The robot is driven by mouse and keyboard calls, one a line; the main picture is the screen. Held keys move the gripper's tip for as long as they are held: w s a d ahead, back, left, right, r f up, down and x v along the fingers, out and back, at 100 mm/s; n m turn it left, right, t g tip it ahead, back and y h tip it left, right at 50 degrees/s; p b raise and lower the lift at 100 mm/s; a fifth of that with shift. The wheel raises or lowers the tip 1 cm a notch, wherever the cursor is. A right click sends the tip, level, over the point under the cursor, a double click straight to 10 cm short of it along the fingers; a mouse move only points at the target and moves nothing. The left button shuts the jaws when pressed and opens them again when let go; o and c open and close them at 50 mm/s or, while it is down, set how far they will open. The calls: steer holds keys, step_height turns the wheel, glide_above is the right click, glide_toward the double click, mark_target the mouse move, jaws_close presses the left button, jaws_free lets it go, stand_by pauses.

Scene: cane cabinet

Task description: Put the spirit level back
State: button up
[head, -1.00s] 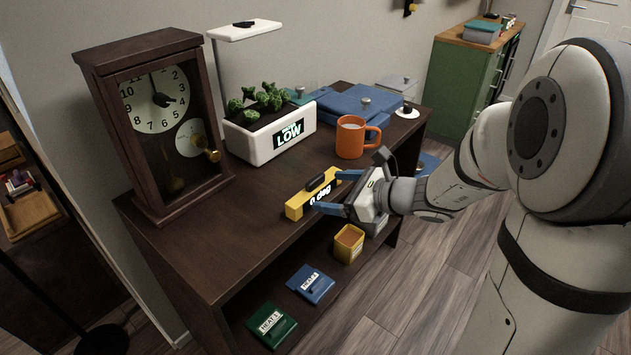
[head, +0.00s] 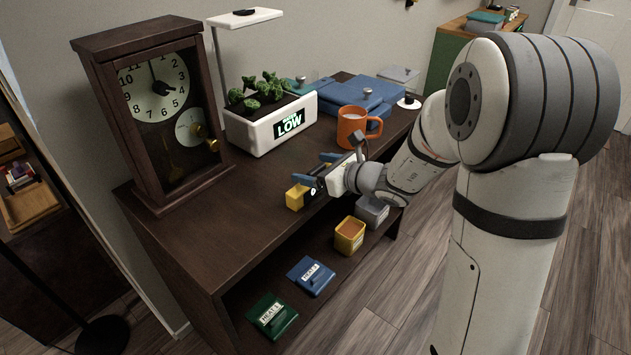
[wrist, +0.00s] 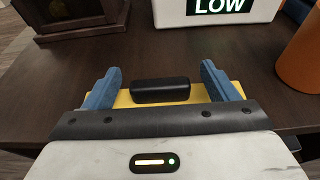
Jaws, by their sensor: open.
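The yellow spirit level (head: 296,197) with a black grip lies on the dark wooden cabinet top near its front edge. In the wrist view the level (wrist: 122,98) and its black grip (wrist: 160,90) show between my blue fingers, partly hidden by my gripper body. My gripper (head: 314,175) is open, with its fingers just above or around the level; I cannot tell if they touch it. It also shows in the wrist view (wrist: 161,82), one finger on each side of the black grip.
A tall clock (head: 160,110) stands at the left of the top. A white planter (head: 270,135) marked LOW and an orange mug (head: 352,128) stand behind the level. Blue cases (head: 355,92) lie at the back right. The lower shelf holds a yellow bin (head: 349,236) and blue and green boxes.

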steer(key=c, duration=1.2)
